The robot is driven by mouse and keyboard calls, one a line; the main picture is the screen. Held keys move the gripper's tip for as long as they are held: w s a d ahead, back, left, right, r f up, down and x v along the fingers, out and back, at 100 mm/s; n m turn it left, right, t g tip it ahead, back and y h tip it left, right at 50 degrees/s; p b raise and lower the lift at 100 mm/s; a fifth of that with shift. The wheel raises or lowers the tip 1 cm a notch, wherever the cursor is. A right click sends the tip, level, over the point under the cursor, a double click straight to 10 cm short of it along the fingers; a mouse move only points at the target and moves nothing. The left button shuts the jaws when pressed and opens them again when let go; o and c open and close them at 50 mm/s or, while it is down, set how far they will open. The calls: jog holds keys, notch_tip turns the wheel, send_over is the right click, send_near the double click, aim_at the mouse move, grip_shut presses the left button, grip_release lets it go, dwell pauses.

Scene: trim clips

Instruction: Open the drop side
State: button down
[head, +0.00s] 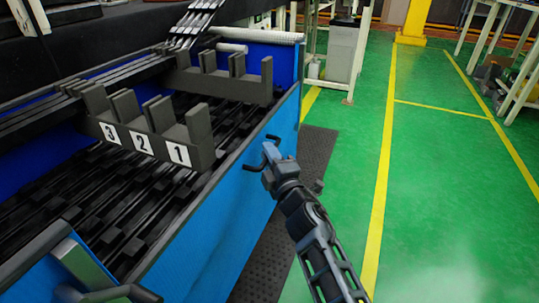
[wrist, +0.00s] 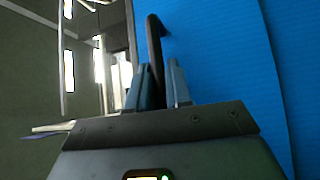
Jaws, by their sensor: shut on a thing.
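The drop side (head: 212,222) is the long blue panel on the right of the large blue container. It stands about upright, with its dark top edge level with the container's rim. My gripper (head: 268,157) is at the outer face of this panel, towards its far end. In the wrist view, the two fingers (wrist: 161,88) are shut on a black bar handle (wrist: 154,40) that stands out from the blue panel (wrist: 215,55).
Inside the container are dark trim strips and grey slotted racks (head: 178,140), the near one numbered 3, 2, 1. A dark mat (head: 312,160) lies beside the panel. Green floor (head: 430,200) with yellow lines is open to the right. A metal bracket (head: 90,270) is at the near corner.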

jog(key=c, duration=1.1)
grip_release()
jog(key=shift+r, duration=0.1)
jog(key=shift+c, duration=0.2)
jog(key=shift+s, duration=0.1)
jog(key=p+v, duration=0.2)
jog(key=v, duration=0.5)
jog(key=shift+s+d, duration=0.2)
jog(key=shift+s, duration=0.05)
